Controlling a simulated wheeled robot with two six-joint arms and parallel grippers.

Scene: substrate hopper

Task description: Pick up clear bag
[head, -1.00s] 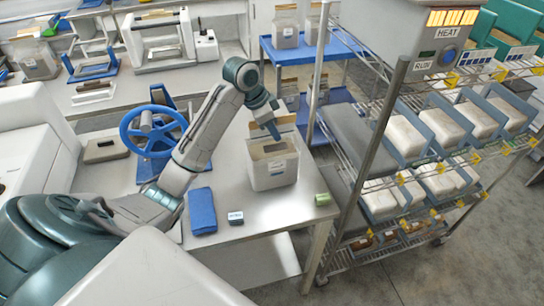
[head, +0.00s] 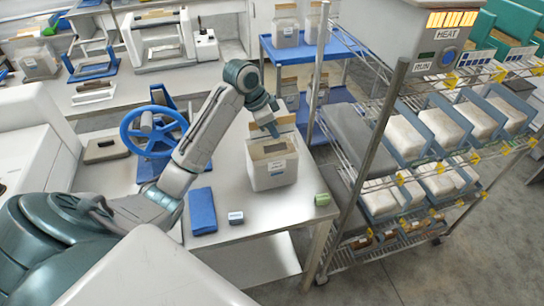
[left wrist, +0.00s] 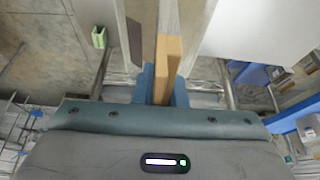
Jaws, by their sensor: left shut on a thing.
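The clear bag (head: 273,176) is a whitish, see-through upright bag with a dark patch and a small label on its front. It is at the right part of the steel table, and I cannot tell whether its base touches the top. My left gripper (head: 274,131) points down at the bag's upper edge and is shut on it. In the left wrist view, the blue fingers (left wrist: 162,86) close at a tan strip, with the pale bag (left wrist: 146,18) beyond. The exact grip is partly hidden. My right gripper is not in view.
A wire rack (head: 385,130) with several filled bags stands close on the right. A blue handwheel (head: 152,131) is at left.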

